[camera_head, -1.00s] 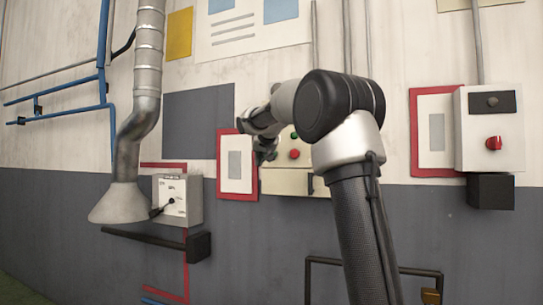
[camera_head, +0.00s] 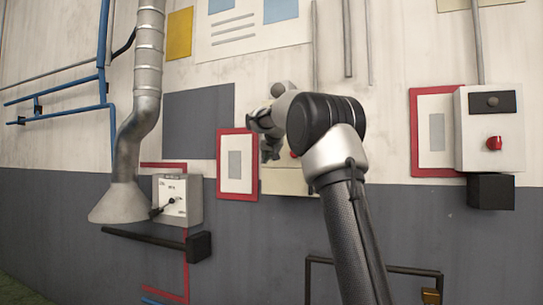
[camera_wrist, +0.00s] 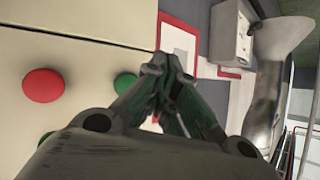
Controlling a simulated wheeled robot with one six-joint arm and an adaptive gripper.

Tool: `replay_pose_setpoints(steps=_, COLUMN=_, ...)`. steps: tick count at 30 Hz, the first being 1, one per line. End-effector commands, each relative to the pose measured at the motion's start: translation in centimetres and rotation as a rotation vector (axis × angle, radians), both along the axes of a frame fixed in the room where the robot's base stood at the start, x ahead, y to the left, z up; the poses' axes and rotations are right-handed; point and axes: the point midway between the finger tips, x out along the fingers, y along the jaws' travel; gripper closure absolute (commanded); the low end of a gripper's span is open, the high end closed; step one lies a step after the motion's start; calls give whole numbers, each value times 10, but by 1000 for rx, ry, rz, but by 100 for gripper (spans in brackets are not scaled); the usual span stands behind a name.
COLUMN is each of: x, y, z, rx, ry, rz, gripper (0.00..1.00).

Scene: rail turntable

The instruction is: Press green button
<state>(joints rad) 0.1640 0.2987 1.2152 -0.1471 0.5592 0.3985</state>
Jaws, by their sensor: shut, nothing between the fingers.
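The cream control box (camera_head: 285,181) is on the wall behind my arm. In the head view its red button (camera_head: 293,154) just shows and the green button is hidden by my arm. The wrist view shows a green button (camera_wrist: 125,83), partly covered by my gripper, a red button (camera_wrist: 43,85) to its left, and a sliver of another green button (camera_wrist: 43,137) at the lower left. My gripper (camera_wrist: 166,66) is shut and empty. Its fingertips appear just right of the green button, near the box's edge; I cannot tell whether they touch anything.
A red-framed panel (camera_head: 222,162) is on the wall left of the box. Farther left are a small dial box (camera_head: 190,205) and a metal duct (camera_head: 128,150). A box with a red lamp (camera_head: 493,143) hangs at the right.

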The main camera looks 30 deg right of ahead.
Motion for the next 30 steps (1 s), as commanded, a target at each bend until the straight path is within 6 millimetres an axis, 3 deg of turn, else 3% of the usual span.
replay_pose_setpoints(steps=9, x=17, y=-22, z=0, rx=0, ry=0, rz=-1, gripper=100)
replay_pose_setpoints(steps=30, x=18, y=-23, z=0, rx=0, ry=1, rz=0, gripper=100)
